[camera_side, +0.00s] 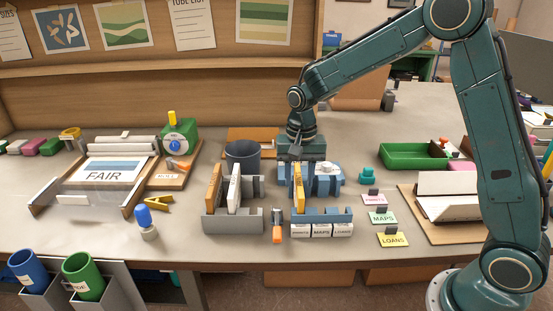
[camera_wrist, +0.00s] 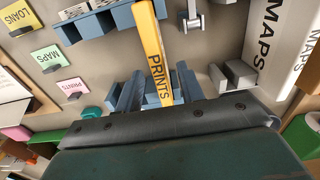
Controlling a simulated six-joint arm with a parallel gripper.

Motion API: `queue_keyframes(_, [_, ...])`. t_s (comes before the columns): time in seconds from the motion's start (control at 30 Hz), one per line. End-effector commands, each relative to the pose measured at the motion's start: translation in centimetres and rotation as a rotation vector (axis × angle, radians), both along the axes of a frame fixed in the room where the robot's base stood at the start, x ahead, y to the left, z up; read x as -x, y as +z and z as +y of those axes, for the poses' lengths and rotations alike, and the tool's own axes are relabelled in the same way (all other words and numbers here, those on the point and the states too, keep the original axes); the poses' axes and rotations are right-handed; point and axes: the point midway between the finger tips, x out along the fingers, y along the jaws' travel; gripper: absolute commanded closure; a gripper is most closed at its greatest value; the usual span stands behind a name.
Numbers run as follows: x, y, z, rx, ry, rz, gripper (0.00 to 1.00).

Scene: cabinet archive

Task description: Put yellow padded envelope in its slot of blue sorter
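The blue sorter (camera_side: 322,215) stands mid-table with several slots and front labels PRINTS, MAPS and LOANS. A yellow padded envelope (camera_side: 298,185) stands upright in its left slot, on the PRINTS side. My gripper (camera_side: 297,150) is low, just behind and above the envelope's rear end. The dark gripper edge fills the bottom of the wrist view.
An orange-handled tool (camera_side: 277,228) lies between the sorters. Colored cards (camera_side: 382,217) and a green tray (camera_side: 412,156) are at right.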

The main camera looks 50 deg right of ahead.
Motion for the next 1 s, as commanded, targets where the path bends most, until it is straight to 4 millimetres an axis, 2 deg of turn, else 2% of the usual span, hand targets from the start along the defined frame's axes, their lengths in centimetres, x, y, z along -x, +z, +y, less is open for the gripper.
queue_keyframes(0.37, [0.0,0.2,0.0,0.0,0.0,0.0,0.62])
queue_keyframes(1.0, [0.0,3.1,0.0,0.001,0.0,-0.002,0.62])
